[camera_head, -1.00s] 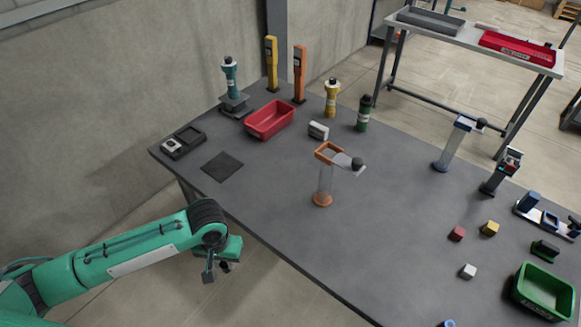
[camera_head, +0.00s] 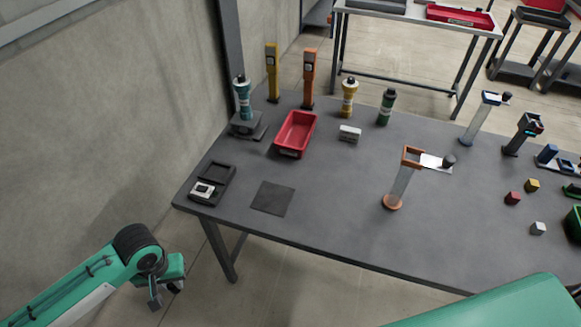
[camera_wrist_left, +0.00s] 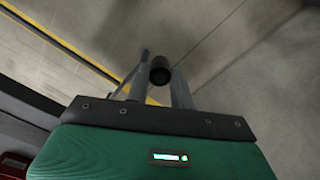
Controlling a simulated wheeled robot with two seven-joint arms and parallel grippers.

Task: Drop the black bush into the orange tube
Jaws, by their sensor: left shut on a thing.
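The orange tube (camera_head: 401,182) stands upright on the table, a clear tube with an orange collar and an orange base. A white plate reaches right from its top, with a dark round piece at its end. My left gripper (camera_head: 165,298) is low at the left, off the table's front edge and well away from the tube. In the left wrist view my left gripper (camera_wrist_left: 158,88) is shut on the black bush (camera_wrist_left: 159,70), a small dark cylinder between the fingertips. The bush is too small to make out in the head view. My right gripper is out of view.
The grey table (camera_head: 330,215) has free room around the tube's front.

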